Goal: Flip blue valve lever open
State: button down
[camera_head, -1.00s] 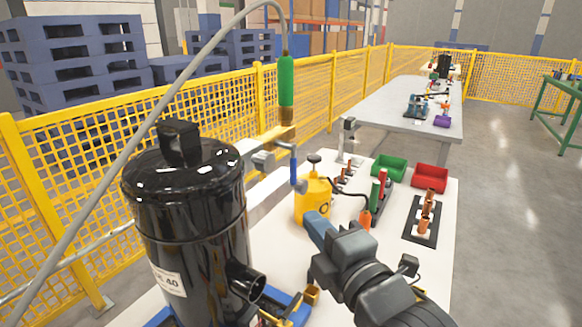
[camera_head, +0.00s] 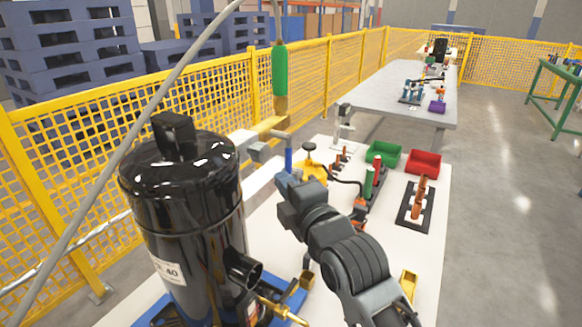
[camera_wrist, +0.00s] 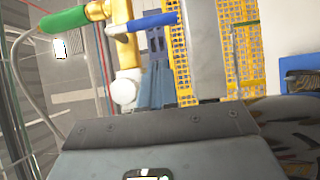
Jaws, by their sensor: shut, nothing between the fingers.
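The blue valve lever (camera_head: 289,152) hangs down from the grey valve body (camera_head: 262,150) on a brass pipe, right of the black tank. In the wrist view the blue lever (camera_wrist: 153,21) lies roughly level across the picture, beside the brass pipe (camera_wrist: 124,50). My gripper (camera_head: 282,180) is close beneath the lever's lower end in the head view, fingers shut and empty.
The black tank (camera_head: 185,200) stands close on the left. A grey hose with a green sleeve (camera_head: 280,70) runs above the valve. The white table (camera_head: 425,235) holds a yellow canister, a green bin (camera_head: 385,155) and a red bin (camera_head: 423,161). Yellow fencing (camera_head: 200,100) runs behind.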

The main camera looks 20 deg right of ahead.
jog(key=w+d, duration=0.2)
jog(key=w, duration=0.1)
jog(key=shift+w+d+p, duration=0.3)
jog(key=shift+d+p, duration=0.05)
jog(key=shift+p, duration=0.05)
